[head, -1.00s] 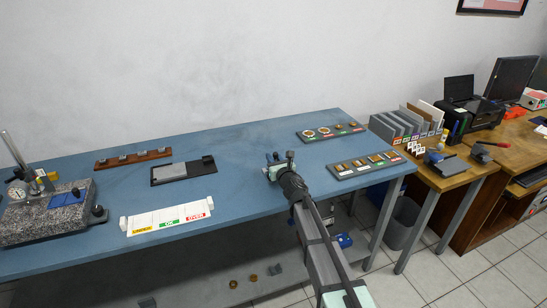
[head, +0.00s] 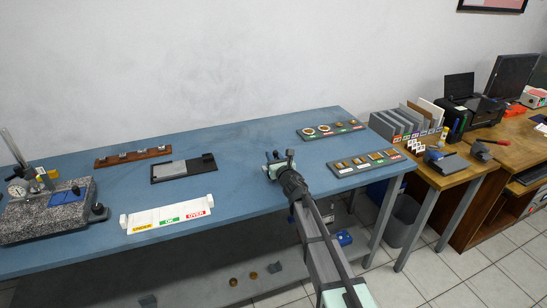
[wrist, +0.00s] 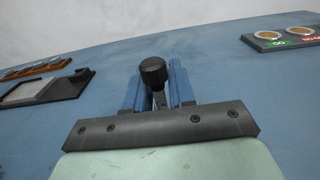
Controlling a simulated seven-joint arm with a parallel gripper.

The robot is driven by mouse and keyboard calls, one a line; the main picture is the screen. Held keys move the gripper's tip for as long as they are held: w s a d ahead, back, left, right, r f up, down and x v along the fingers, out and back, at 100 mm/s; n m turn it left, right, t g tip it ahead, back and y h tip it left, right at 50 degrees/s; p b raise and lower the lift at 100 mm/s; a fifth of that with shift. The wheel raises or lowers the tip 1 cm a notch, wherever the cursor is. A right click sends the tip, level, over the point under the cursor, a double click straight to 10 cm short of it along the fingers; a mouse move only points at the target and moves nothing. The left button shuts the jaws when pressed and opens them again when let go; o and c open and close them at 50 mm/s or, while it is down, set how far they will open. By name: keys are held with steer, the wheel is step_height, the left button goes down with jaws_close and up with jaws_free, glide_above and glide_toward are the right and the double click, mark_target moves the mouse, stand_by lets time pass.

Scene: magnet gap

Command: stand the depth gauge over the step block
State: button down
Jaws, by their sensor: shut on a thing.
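My gripper (head: 277,160) is over the middle right of the blue bench, in front of the back edge. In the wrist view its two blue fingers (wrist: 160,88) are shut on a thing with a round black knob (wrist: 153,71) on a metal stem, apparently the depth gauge. Its lower end is hidden behind the gripper. A black tray (head: 156,179) lies to the left of my gripper, with a flat grey piece (head: 173,170) in it that may be the step block. The tray also shows at the left of the wrist view (wrist: 70,88).
A white three-section tray (head: 168,212) lies at the front. A granite stand with a dial (head: 48,220) is at far left. A brown rack (head: 132,157) lies behind. Two dark sorting boards (head: 340,171) with small parts lie right of my gripper. The blue bench between is clear.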

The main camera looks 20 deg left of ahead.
steer(key=c, duration=0.9)
jaws_free()
steer(key=shift+f, duration=0.1)
steer(key=c, duration=0.5)
steer(key=shift+r, duration=2.25)
steer(key=o, duration=0.6)
